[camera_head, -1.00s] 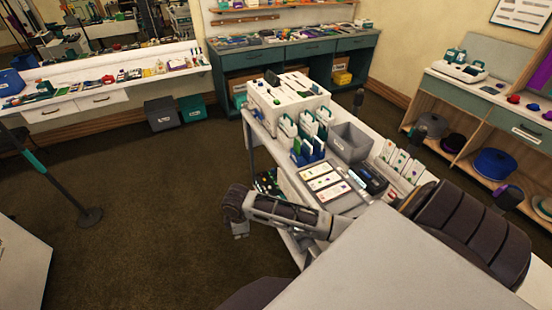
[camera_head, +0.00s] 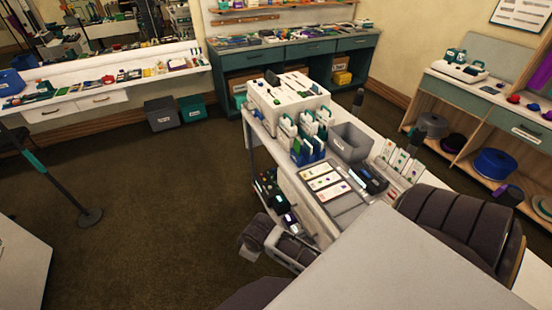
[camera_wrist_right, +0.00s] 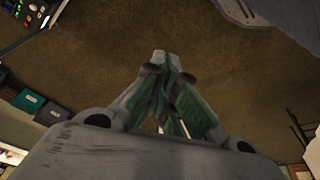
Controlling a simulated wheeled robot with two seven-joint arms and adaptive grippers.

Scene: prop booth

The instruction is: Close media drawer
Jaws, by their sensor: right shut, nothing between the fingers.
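A white cart (camera_head: 322,210) stands right of centre in the head view. Low on its left side, a compartment holding dark and coloured items (camera_head: 275,196) shows, partly behind my right arm. It looks like a pulled-out drawer, but its front is not clear. Similar small items (camera_wrist_right: 12,28) show at the top left of the right wrist view. My right gripper (camera_wrist_right: 168,66) is shut and empty over the brown carpet, apart from these items. In the head view only my right forearm shows, low beside the cart; its fingers are hidden. My left gripper is out of view.
Teal drawers (camera_head: 311,50) line the back wall; a wooden shelf (camera_head: 470,125) is at right.

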